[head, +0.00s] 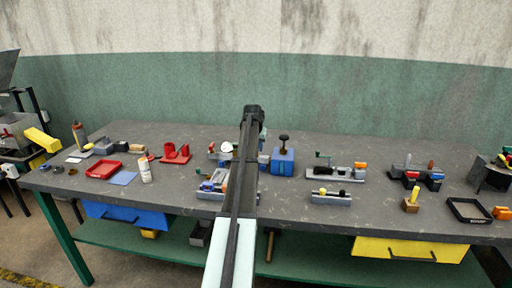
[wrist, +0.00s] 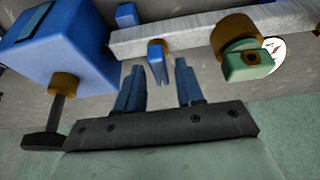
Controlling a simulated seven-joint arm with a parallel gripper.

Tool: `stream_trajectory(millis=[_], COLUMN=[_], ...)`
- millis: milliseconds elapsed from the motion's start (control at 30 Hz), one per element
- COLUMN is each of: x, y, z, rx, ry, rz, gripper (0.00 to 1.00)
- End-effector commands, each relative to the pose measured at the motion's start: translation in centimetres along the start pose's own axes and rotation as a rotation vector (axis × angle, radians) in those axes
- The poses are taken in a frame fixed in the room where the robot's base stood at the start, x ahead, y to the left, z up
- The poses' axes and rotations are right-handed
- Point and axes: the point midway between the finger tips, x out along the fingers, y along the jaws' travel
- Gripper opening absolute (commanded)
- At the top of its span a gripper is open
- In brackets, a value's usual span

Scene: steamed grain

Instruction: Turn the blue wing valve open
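In the wrist view, the blue wing valve (wrist: 156,50) sits on a pale metal pipe (wrist: 185,33), with its blue handle pointing down the picture toward my gripper (wrist: 160,67). My gripper is open, with one finger left and one right of the handle in the picture. A gap shows on both sides of the handle; I cannot tell how deep it lies between the fingers. In the head view, my arm covers the gripper and the valve.
Right of the valve, a green handle on a brass fitting (wrist: 242,30) sits close to my right finger. At left is a large blue box (wrist: 65,45) with a dark-handled brass valve (wrist: 58,95). The grey bench (head: 290,215) carries several other fixtures and trays.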

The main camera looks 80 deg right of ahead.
Motion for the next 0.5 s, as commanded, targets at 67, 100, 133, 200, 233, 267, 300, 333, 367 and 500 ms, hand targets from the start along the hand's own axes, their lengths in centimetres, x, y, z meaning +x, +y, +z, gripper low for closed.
stream_trajectory(millis=[67, 100, 133, 200, 233, 267, 300, 333, 367, 500], x=[-0.01, -0.01, -0.01, -0.01, -0.01, -0.01, -0.01, -0.01, -0.01, -0.02], y=[0.00, 0.00, 0.00, 0.00, 0.00, 0.00, 0.00, 0.00, 0.00, -0.01], z=[0.01, 0.01, 0.01, 0.01, 0.01, 0.01, 0.01, 0.01, 0.01, 0.01], rx=[0.000, 0.000, 0.000, 0.000, 0.000, 0.000, 0.000, 0.000, 0.000, 0.000], ry=[0.000, 0.000, 0.000, 0.000, 0.000, 0.000, 0.000, 0.000, 0.000, 0.000], rz=[0.000, 0.000, 0.000, 0.000, 0.000, 0.000, 0.000, 0.000, 0.000, 0.000], gripper=[0.29, 0.25, 0.22, 0.16, 0.13, 0.10, 0.06, 0.03, 0.00, 0.00])
